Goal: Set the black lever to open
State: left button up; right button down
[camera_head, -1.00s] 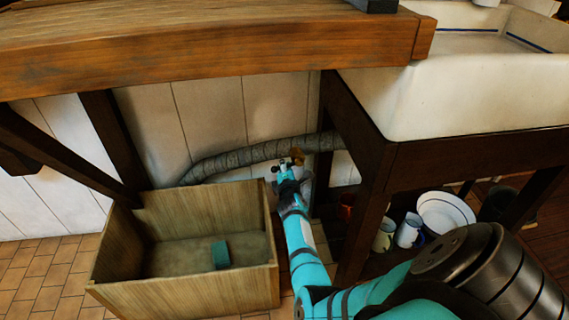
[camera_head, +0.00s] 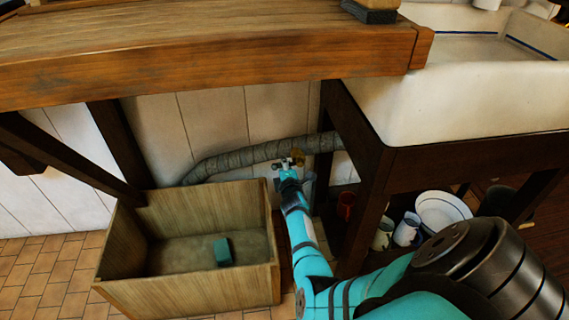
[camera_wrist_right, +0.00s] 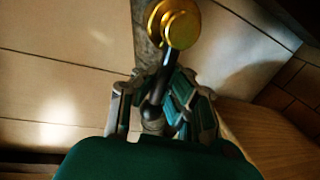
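The black lever (camera_wrist_right: 154,100) shows in the right wrist view, running down from a round brass valve part (camera_wrist_right: 180,24). My right gripper (camera_wrist_right: 153,105) has its fingers apart on either side of the lever; the right finger is close to it, and I cannot tell whether they touch. In the head view, the right gripper (camera_head: 288,168) is small, just below the brass valve (camera_head: 298,157) at the wrapped pipe. The lever's setting is hard to read. My left gripper is not in view.
A grey wrapped pipe (camera_head: 240,157) runs along the tiled wall. An open wooden crate (camera_head: 190,298) with a small green block (camera_head: 222,252) stands left of my arm. A wooden counter (camera_head: 200,62) overhangs above; a sink (camera_head: 470,100) and its dark leg (camera_head: 365,215) are right.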

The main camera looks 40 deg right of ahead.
jog(key=c, duration=2)
grip_release()
jog(key=shift+s+a+f, duration=0.2)
jog(key=shift+a+f, duration=0.1)
jog(key=shift+f, duration=0.2)
jog(key=shift+c, duration=0.2)
jog(key=o, duration=0.7)
jog(key=shift+r, duration=0.3)
jog(key=shift+d+r, duration=0.1)
jog(key=shift+d, duration=0.05)
jog(key=v, duration=1.2)
